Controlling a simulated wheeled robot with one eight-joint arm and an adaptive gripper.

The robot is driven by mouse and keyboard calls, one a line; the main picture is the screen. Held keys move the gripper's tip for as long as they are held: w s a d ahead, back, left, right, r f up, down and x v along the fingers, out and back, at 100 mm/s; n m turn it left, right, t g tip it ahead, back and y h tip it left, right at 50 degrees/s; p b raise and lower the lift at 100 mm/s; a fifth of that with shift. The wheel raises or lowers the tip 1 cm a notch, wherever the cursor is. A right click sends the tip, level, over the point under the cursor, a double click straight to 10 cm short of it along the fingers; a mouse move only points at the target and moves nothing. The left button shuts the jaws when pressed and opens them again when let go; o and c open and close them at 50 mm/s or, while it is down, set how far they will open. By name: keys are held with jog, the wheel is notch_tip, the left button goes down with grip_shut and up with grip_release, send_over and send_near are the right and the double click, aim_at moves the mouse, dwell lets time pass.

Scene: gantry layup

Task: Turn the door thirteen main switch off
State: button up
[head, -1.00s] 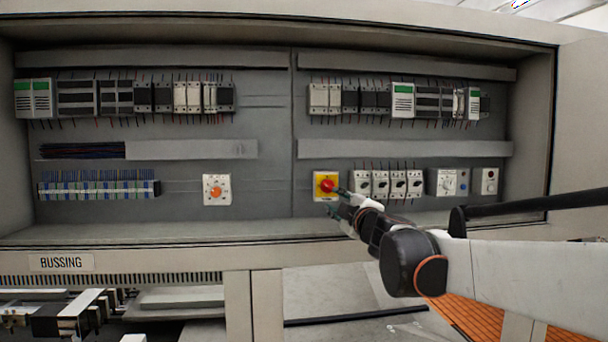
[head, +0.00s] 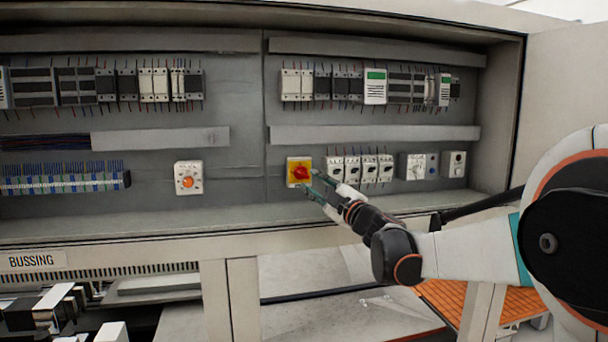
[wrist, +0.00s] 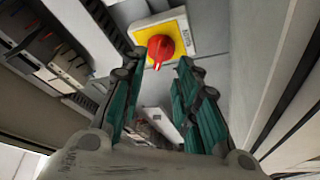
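The main switch is a red rotary knob (head: 300,174) on a yellow plate (head: 292,163) with a white surround, low in the cabinet just right of the middle divider. In the wrist view the red knob (wrist: 160,48) sits on the yellow plate (wrist: 180,27), ahead of the fingertips. My gripper (head: 313,182) is at the lower right of the switch in the head view. Its two green fingers (wrist: 160,65) are spread apart with nothing between them. The knob appears just beyond the tips; I cannot tell whether a finger touches it. No door number is readable.
Several white breakers (head: 361,169) stand right of the switch. A white box with an orange knob (head: 188,179) is to the left. The cabinet's bottom ledge (head: 150,223) runs below, and an open door (head: 560,90) stands at the right.

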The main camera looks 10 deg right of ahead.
aim_at(304, 175)
jog(key=p+x, duration=0.1)
jog(key=x, duration=0.4)
grip_shut()
